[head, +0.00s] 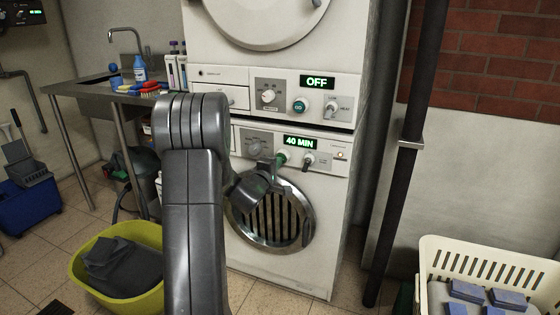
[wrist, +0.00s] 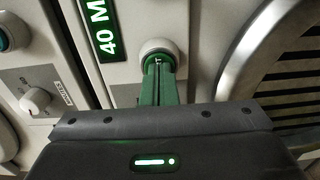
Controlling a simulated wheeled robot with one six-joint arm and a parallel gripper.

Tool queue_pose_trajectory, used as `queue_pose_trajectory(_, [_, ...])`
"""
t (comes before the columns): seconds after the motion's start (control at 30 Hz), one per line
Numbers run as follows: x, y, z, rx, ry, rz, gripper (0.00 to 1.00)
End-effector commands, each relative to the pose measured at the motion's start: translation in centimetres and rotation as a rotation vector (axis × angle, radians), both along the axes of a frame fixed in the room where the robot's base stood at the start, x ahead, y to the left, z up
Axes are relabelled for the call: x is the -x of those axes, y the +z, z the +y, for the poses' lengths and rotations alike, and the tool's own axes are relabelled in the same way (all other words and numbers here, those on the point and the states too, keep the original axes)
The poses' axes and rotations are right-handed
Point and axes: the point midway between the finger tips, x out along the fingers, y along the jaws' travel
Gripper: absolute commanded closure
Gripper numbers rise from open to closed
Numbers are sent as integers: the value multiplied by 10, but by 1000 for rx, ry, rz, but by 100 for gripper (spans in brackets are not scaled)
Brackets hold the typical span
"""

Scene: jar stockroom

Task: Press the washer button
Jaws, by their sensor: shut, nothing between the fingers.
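Two white machines are stacked in the head view. The lower one (head: 325,205) has a round slatted door and a display (head: 299,142) reading 40 MIN; that display shows partly in the wrist view (wrist: 100,28). My gripper (head: 281,160) is at the lower panel, just below and left of this display. In the wrist view, its green fingers (wrist: 158,66) are shut together with nothing between them. Their tips are at the pale-ringed button (wrist: 158,46) and cover most of it. They look to be touching it, but the exact contact is hidden.
The upper machine's display (head: 317,82) reads OFF, with a green button (head: 300,106) beside it. A yellow tub (head: 150,300) with dark cloth stands at lower left. A cream crate (head: 490,262) with blue blocks stands at lower right. A dark pipe (head: 398,190) rises right of the machines.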

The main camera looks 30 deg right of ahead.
Motion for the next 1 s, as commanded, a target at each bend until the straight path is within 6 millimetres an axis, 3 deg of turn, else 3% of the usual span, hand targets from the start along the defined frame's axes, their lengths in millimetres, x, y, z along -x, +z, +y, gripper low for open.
queue_pose_trajectory(1.0, [52,1,62,0,2,0,100])
